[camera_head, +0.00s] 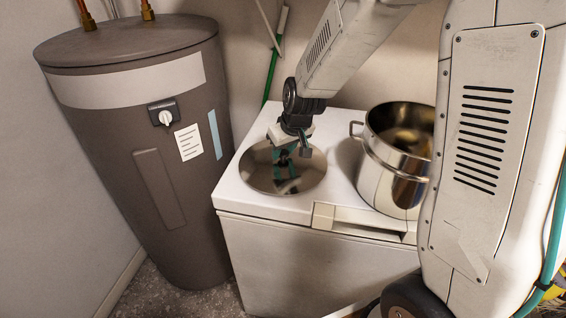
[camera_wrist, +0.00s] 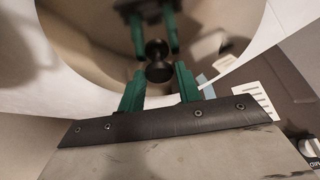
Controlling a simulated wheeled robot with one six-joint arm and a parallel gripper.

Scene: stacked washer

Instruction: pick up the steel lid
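The steel lid (camera_head: 257,175) is a round mirror-like disc lying flat on the white washer top, left of a steel pot. In the wrist view the lid (camera_wrist: 85,50) fills the upper middle, with a dark round knob (camera_wrist: 158,73) at its centre. My gripper (camera_head: 285,153) is over the lid, pointing down. In the wrist view its green fingers (camera_wrist: 159,76) are apart, one on each side of the knob, with a gap to it on both sides. The lid mirrors the fingers and knob. In the head view the fingers and arm partly hide the knob.
The tall steel pot (camera_head: 376,176) stands open on the washer (camera_head: 245,200), close to the right of the lid. A grey-brown water tank (camera_head: 130,130) stands at the left. A green-handled pole (camera_head: 271,75) leans behind.

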